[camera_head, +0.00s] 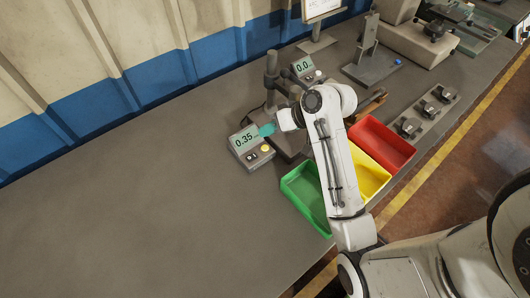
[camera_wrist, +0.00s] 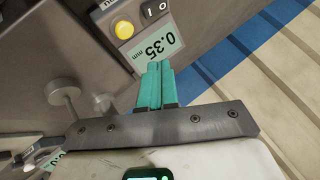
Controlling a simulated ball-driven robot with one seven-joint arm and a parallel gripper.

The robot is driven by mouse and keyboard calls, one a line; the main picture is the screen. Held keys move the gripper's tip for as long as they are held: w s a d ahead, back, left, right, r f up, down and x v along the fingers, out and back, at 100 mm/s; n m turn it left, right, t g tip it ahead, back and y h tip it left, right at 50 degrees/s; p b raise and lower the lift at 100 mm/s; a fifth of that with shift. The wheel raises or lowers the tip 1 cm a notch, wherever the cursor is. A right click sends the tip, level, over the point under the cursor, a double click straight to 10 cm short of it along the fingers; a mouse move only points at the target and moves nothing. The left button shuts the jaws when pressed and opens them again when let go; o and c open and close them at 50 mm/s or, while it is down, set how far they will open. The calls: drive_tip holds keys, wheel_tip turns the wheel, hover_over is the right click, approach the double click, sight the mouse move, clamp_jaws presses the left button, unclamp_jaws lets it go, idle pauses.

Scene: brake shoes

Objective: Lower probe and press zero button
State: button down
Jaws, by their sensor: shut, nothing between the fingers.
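The readout box (camera_head: 239,151) shows 0.35 and stands left of the dark gauge stand (camera_head: 271,72). Its yellow round button (camera_head: 265,149) is at the front right of the box. In the wrist view the display (camera_wrist: 170,38) reads 0.35 mm, with the yellow button (camera_wrist: 124,30) and a black switch beside it. My gripper (camera_head: 267,129) has teal fingers that are shut and empty, beside the box near its display. The fingers (camera_wrist: 155,84) point toward the display in the wrist view, with the button to their upper left. A round metal knob (camera_wrist: 62,90) shows at left. My arm hides the probe tip in the head view.
A second readout (camera_head: 303,67) shows 0.0 behind the arm. A rack (camera_head: 440,112) with metal parts lies at right. The bench's left side is clear.

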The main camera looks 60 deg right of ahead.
sight(268, 148)
drive_tip(key=shift+f+b, duration=0.5)
drive_tip(key=shift+f, duration=1.4)
drive_tip(key=shift+f+b, duration=0.3)
drive_tip(key=shift+f, duration=0.55)
idle(1.3)
drive_tip(key=shift+r, duration=0.1)
drive_tip(key=shift+r+p, duration=0.75)
drive_tip(key=shift+p, duration=0.35)
wheel_tip(268, 148, up, 5)
drive_tip(key=p, duration=0.5)
drive_tip(key=c, duration=1.8)
unclamp_jaws()
